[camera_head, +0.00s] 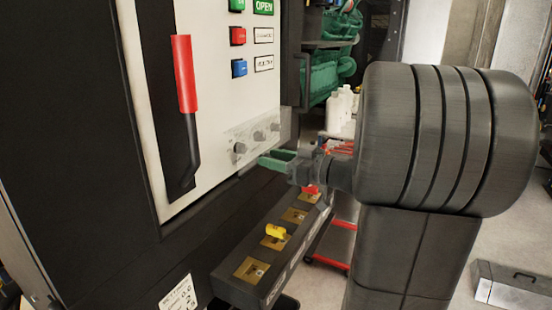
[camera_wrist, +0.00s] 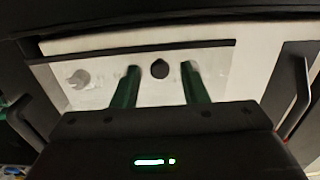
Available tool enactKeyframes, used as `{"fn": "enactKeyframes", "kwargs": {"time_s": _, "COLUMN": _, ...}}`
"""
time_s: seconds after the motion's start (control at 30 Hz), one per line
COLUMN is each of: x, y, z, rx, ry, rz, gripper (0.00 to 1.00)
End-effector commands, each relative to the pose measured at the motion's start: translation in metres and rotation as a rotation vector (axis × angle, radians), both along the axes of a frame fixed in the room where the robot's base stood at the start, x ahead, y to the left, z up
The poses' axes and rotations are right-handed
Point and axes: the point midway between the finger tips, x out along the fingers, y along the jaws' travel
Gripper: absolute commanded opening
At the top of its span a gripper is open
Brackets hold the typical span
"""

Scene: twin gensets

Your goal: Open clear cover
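The clear cover (camera_head: 262,128) is a see-through panel over several knobs low on the white control panel. It lies close to the panel face and looks shut. In the wrist view the clear cover (camera_wrist: 100,62) spans the upper middle, with a dark strip along its upper edge. My gripper (camera_head: 272,158) has green fingers and is at the cover's lower edge in the head view. In the wrist view my gripper (camera_wrist: 160,88) has its fingers apart, one on each side of a dark knob (camera_wrist: 160,68), with nothing between the tips. I cannot tell whether they touch the cover.
A red-handled lever (camera_head: 184,75) is left of the cover. Green, red and blue buttons (camera_head: 238,37) are above it. Below, a dark ledge (camera_head: 232,283) carries brass plates and a yellow key-like piece (camera_head: 275,231). White bottles (camera_head: 341,108) stand behind.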

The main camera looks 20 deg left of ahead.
Motion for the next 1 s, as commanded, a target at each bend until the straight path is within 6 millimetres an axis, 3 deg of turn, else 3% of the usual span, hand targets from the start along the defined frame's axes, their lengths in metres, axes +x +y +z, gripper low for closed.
{"fn": "enactKeyframes", "kwargs": {"time_s": 0.03, "x": 0.000, "y": 0.000, "z": 0.000, "rx": 0.000, "ry": 0.000, "rz": 0.000, "gripper": 0.30}}
{"fn": "enactKeyframes", "kwargs": {"time_s": 0.2, "x": 0.000, "y": 0.000, "z": 0.000, "rx": 0.000, "ry": 0.000, "rz": 0.000, "gripper": 0.00}}
{"fn": "enactKeyframes", "kwargs": {"time_s": 0.63, "x": -0.001, "y": -0.004, "z": 0.006, "rx": -0.049, "ry": -0.001, "rz": 0.000, "gripper": 0.00}}
{"fn": "enactKeyframes", "kwargs": {"time_s": 1.0, "x": -0.002, "y": -0.021, "z": 0.034, "rx": -0.317, "ry": 0.018, "rz": 0.001, "gripper": 0.00}}
